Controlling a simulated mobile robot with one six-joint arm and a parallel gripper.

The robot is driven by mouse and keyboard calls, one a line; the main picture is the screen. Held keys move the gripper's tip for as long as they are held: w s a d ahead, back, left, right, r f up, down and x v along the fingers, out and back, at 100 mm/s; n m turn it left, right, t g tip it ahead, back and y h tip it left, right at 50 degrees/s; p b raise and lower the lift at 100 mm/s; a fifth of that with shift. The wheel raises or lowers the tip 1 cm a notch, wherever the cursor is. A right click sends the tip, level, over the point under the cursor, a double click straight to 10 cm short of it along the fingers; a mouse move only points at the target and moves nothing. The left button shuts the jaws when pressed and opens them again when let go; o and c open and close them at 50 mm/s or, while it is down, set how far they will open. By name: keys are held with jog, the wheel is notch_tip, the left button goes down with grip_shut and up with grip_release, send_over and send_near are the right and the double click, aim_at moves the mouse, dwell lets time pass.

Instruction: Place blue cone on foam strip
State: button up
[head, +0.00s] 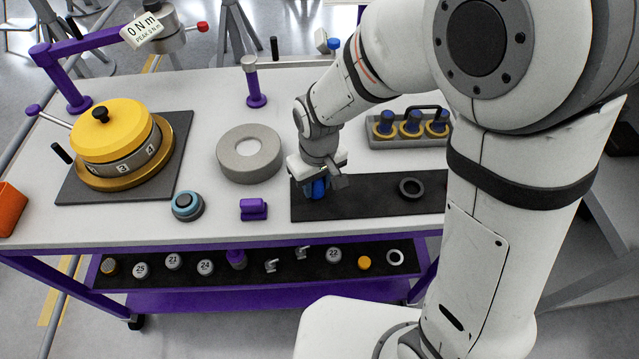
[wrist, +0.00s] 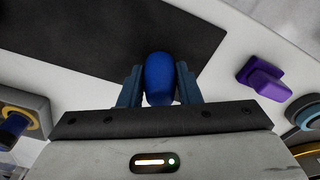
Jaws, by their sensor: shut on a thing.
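My gripper (head: 318,184) is shut on the blue cone (head: 316,188), over the left end of a dark flat strip (head: 365,207) on the white tabletop. In the wrist view the blue cone (wrist: 158,78) sits between both fingers, its rounded end showing. The dark strip (wrist: 90,30) fills the upper left there. I cannot tell whether the cone touches it. A second dark strip (head: 320,258) lies on the lower purple shelf with several small parts along it. Either dark strip could be the foam strip.
A black ring (head: 411,188) lies on the tabletop strip's right part. A grey holder (head: 400,142) with blue-topped pieces stands behind. The strip's middle is clear.

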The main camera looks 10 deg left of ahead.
jog(key=shift+f, duration=0.6)
jog(key=shift+f, duration=0.1)
jog(key=o, duration=0.9)
jog(key=shift+o, duration=0.2)
jog(key=r, duration=1.2)
jog(key=shift+s+d+r, duration=0.1)
jog(key=shift+s+d, duration=0.1)
jog(key=s+d+r+m+t, duration=0.1)
jog(key=s+d+r+m, duration=0.1)
jog(key=d, duration=0.9)
jog(key=s+d+r+m+t, duration=0.1)
jog(key=s+d+m, duration=0.4)
jog(key=d, duration=0.7)
jog(key=shift+r+m+t, duration=0.3)
jog(key=shift+r+m, duration=0.25)
jog(key=shift+m, duration=0.05)
jog(key=shift+d, duration=0.1)
